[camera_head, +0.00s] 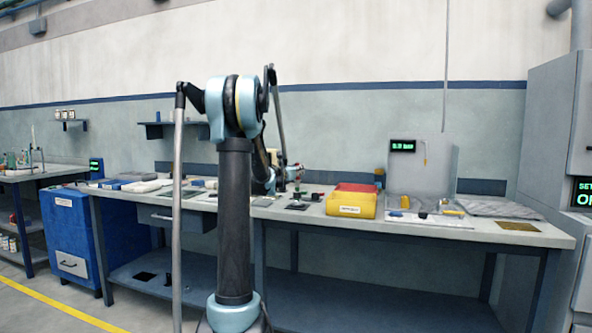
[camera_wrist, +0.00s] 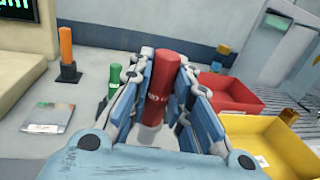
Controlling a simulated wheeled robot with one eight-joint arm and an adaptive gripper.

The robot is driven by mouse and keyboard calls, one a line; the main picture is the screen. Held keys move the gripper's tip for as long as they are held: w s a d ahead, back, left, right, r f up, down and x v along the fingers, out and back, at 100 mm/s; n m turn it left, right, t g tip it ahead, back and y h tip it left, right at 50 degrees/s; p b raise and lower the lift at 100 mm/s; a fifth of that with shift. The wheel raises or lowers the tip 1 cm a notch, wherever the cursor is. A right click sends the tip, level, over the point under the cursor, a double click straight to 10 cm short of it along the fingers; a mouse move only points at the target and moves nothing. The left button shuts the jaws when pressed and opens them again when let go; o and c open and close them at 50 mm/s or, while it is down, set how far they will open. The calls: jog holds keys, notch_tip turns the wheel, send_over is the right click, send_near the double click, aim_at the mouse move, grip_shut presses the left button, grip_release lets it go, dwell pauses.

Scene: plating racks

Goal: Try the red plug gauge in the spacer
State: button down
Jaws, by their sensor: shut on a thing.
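The red plug gauge (camera_wrist: 157,88) stands between the fingers of my gripper (camera_wrist: 160,98) in the wrist view. The fingers are shut on it from both sides. It has dark lettering, and a pale part shows below the red. Its lower end is hidden by my gripper, so I cannot tell whether it touches anything. A flat grey square piece with a white label (camera_wrist: 48,117) lies to the left, apart from the gripper; I cannot tell whether it is the spacer. In the head view my gripper is small and partly hidden behind my arm, over the long bench.
A green gauge (camera_wrist: 114,78) and an orange gauge (camera_wrist: 67,52) on dark bases stand left of my gripper. A red bin (camera_wrist: 228,92) and a yellow bin (camera_wrist: 272,138) are close on its right. The long bench (camera_head: 520,236) also carries a grey display panel (camera_head: 424,170).

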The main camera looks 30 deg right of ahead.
aim_at(297, 182)
jog(key=shift+f, duration=2.8)
jog(key=shift+s+f, duration=0.1)
jog(key=shift+f, duration=0.15)
jog(key=shift+r, duration=0.1)
jog(key=shift+r, duration=2.4)
